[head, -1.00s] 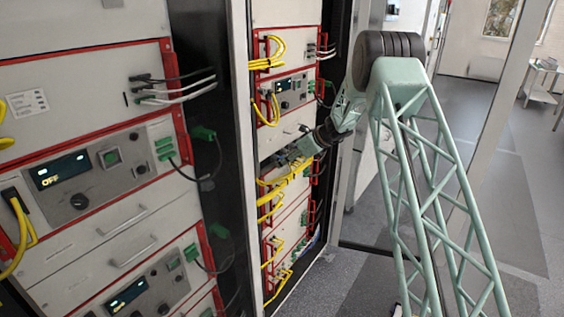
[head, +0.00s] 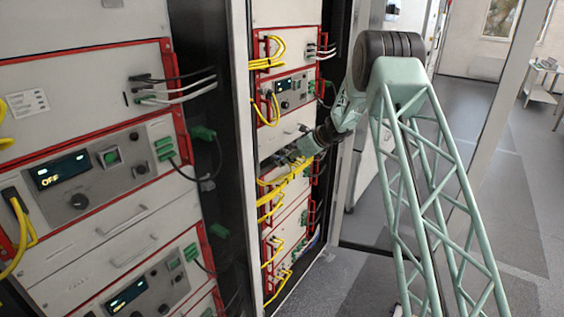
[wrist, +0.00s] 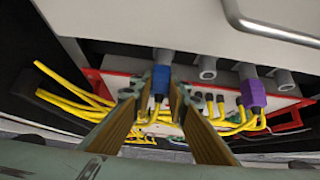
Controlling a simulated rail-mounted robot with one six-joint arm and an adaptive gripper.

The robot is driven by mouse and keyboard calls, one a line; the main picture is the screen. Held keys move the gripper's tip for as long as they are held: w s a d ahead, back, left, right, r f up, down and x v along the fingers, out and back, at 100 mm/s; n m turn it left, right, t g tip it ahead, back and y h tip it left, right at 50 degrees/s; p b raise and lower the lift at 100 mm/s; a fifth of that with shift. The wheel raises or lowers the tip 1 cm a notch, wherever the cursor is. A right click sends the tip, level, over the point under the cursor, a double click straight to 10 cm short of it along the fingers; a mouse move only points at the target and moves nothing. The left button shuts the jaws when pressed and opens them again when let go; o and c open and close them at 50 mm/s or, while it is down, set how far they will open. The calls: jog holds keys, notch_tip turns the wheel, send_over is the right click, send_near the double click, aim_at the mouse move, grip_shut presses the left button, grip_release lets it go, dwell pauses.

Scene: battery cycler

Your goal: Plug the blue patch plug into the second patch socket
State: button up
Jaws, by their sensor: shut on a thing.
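My gripper (wrist: 160,100) is shut on the blue patch plug (wrist: 160,77), with a finger on each side of it. The plug is upright, directly under the leftmost grey patch socket (wrist: 163,56) in the wrist view, and seems to meet it. I cannot tell how deep it sits. The adjacent socket (wrist: 207,68) to its right is empty. A purple plug (wrist: 252,94) sits under the third socket (wrist: 246,70). A fourth socket (wrist: 284,79) is empty. In the head view my gripper (head: 286,158) is at the far rack, and the plug is too small to make out.
Yellow cables (wrist: 85,100) run below and left of the sockets. Several dark-tipped cable ends (wrist: 208,101) stand behind my right finger. A metal handle (wrist: 270,28) juts out at the upper right. The nearer rack (head: 110,215) stands at the left in the head view.

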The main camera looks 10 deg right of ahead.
jog(key=shift+s, duration=0.1)
jog(key=shift+s+d, duration=0.3)
jog(key=shift+d, duration=0.1)
jog(key=shift+s+d+b, duration=1.15)
jog(key=shift+s+d, duration=0.7)
jog(key=shift+d, duration=0.1)
dwell(0.5)
jog(key=shift+w+d, duration=0.1)
dwell(0.5)
jog(key=w+d+p, duration=0.2)
jog(key=d+p, duration=0.3)
jog(key=d, duration=0.2)
jog(key=shift+w+d+p, duration=0.2)
jog(key=shift+w+p, duration=0.1)
jog(key=shift+w, duration=0.1)
jog(key=shift+w+a, duration=0.15)
jog(key=shift+w, duration=0.05)
dwell(0.3)
jog(key=shift+w+a+p, duration=0.9)
jog(key=shift+w+a, duration=0.95)
jog(key=shift+a, duration=0.1)
